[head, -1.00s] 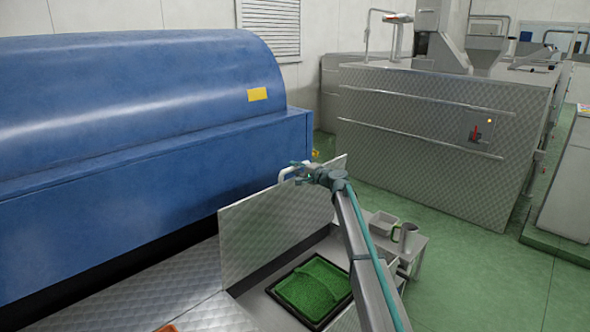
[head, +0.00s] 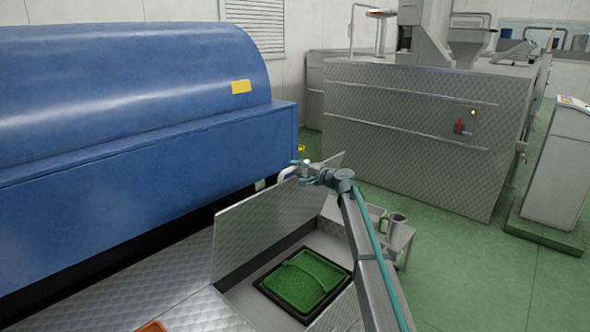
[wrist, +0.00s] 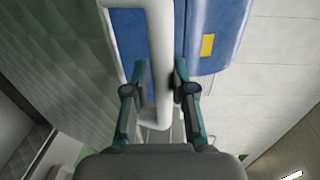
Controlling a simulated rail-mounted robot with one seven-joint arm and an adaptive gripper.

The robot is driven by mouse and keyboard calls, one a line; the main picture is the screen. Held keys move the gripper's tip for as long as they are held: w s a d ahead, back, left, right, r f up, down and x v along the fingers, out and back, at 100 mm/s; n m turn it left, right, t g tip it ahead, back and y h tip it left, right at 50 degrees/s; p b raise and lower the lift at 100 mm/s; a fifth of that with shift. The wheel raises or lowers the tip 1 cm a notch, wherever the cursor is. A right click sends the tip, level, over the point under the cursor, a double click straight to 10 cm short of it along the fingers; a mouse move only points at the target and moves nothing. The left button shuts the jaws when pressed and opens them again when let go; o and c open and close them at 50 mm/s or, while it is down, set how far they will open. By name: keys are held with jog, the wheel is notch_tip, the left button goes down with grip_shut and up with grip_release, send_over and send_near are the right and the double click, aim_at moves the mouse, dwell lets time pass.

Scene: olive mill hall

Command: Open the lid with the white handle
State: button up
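The lid (head: 250,222) is a patterned metal plate in the head view. It stands steeply raised beside an opening in the metal deck. Its white handle (head: 286,173) is near the upper edge. My gripper (head: 303,171) is at the handle in the head view. In the wrist view the white handle (wrist: 161,50) runs between the two fingers of my gripper (wrist: 157,88). The fingers are apart, with a gap visible between the left finger and the handle. The right finger is close to the handle; contact cannot be told.
The large blue machine (head: 130,130) stands close behind the lid. A small table with a metal mug (head: 395,224) is right of my arm.

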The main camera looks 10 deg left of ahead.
jog(key=shift+o, duration=1.1)
jog(key=v, duration=1.1)
jog(key=shift+s+d, duration=0.2)
jog(key=shift+d, duration=0.2)
